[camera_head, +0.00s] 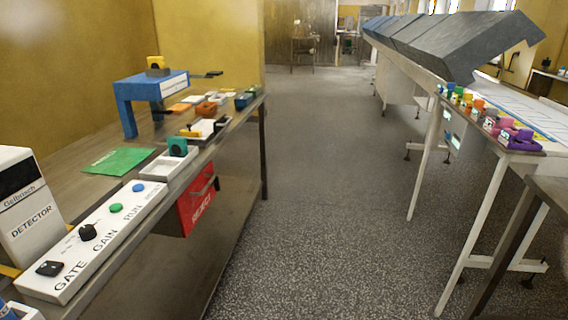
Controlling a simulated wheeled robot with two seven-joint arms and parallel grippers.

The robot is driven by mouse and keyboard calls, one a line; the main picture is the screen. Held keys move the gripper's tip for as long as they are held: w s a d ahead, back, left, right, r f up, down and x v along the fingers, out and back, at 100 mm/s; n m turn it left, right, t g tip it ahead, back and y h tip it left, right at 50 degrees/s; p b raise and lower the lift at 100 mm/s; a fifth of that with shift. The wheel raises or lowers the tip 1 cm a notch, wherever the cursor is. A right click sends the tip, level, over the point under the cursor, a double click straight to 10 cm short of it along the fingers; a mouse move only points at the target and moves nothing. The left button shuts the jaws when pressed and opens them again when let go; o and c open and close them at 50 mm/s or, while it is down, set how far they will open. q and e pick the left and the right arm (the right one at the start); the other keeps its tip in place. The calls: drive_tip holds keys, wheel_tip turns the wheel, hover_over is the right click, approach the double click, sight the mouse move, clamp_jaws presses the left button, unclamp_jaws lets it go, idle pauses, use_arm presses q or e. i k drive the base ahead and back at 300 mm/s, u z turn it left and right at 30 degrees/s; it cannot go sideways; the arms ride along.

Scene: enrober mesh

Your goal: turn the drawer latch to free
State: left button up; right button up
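A red drawer front marked REJECT (197,207) hangs under the edge of the left bench. A dark bar-like fitting (203,184) crosses its upper part. It may be the handle or the latch, and I cannot tell which way a latch is turned. The drawer looks shut under the bench top. Neither of my grippers is in view.
The left bench (58,160) carries a control panel (100,240) with knobs and buttons, a white detector box (30,205), a green sheet (118,160), a white tray (167,166) and a blue-legged arch (127,108). The speckled floor (320,200) is clear. A conveyor line stands right.

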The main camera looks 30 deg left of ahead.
sight(215, 183)
drive_tip(key=u, duration=0.4)
drive_tip(key=i, duration=1.4)
drive_tip(key=u, duration=1.05)
